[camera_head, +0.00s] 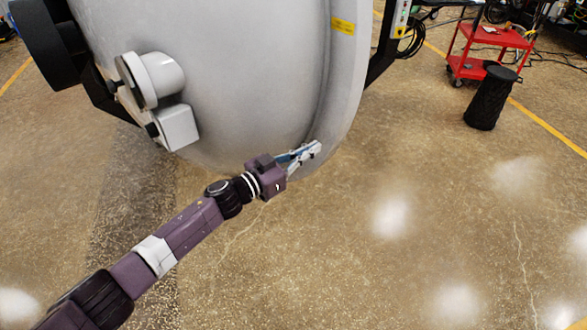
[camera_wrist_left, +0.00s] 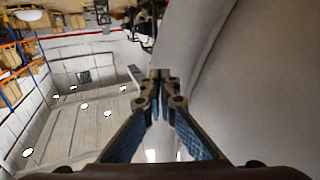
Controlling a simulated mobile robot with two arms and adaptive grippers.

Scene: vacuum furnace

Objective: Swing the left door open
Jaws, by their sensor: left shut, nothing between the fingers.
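The left door (camera_head: 245,70) is a large rounded grey metal shell that fills the upper left of the head view. It has a thick rim on its right side with a yellow label. My left gripper (camera_head: 313,150) is at the lower right part of that rim, with its fingers closed together and empty. In the left wrist view the shut fingertips (camera_wrist_left: 160,78) point along the curved grey surface of the door (camera_wrist_left: 265,75), which rises at the right. I cannot tell whether the fingers touch the door. My right gripper is in neither view.
A round flanged port (camera_head: 160,77) and a box fitting (camera_head: 178,127) stick out of the door's left side. A red cart (camera_head: 487,45) and a black bin (camera_head: 491,98) stand at the upper right. The speckled floor (camera_head: 430,200) right of the door is clear.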

